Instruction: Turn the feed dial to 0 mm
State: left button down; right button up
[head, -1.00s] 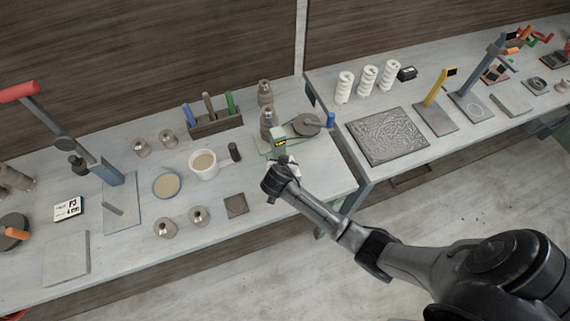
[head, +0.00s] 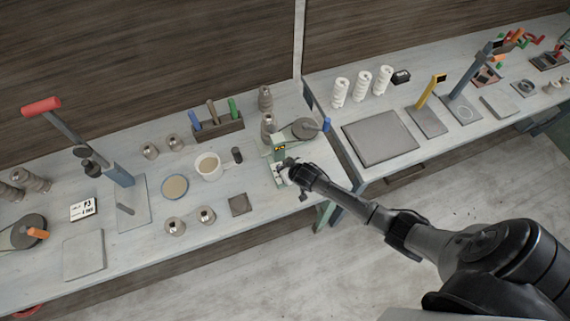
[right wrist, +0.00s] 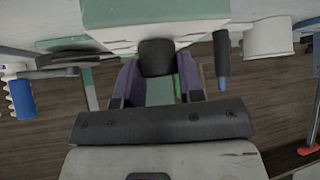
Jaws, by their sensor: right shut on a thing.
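The green feed unit (head: 279,150) stands near the right end of the left bench, with a small dark display on its front. A grey round disc (head: 303,128) with a blue crank handle (head: 326,125) sits behind it. My right gripper (head: 284,168) is at the unit's front, low down. In the right wrist view, its two fingers are on either side of a dark knob (right wrist: 157,57), which appears to be the dial, below the green housing (right wrist: 150,12). The fingers are shut on the knob. The dial's reading is not legible. My left gripper is not in view.
A cream-filled mug (head: 208,168) and a dark upright cylinder (head: 237,155) stand left of the unit. A dark square tile (head: 240,205) lies in front. Metal pieces (head: 267,122) stand close behind. A gap separates the two benches at right.

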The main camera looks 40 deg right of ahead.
jog(key=shift+d+n+y, duration=0.2)
jog(key=shift+n+y, duration=0.6)
jog(key=shift+n, duration=0.2)
jog(key=shift+f+n+y+b, duration=0.15)
jog(key=shift+n+y+b, duration=0.25)
jog(key=shift+n+b, duration=0.1)
jog(key=n+g+y+b, duration=0.1)
jog(key=n+y+b, duration=0.1)
jog(key=b, duration=0.5)
jog(key=n+g+y+b, duration=0.1)
jog(key=n+y+b, duration=0.1)
jog(key=n+b, duration=0.3)
jog(key=shift+w+f+g+y+b, duration=0.15)
jog(key=shift+g+y+b, duration=0.2)
jog(key=shift+b, duration=1.45)
jog(key=shift+r+n+g+y+b, duration=0.25)
jog(key=shift+n+b, duration=0.25)
jog(key=shift+b, duration=0.4)
jog(key=o, duration=0.9)
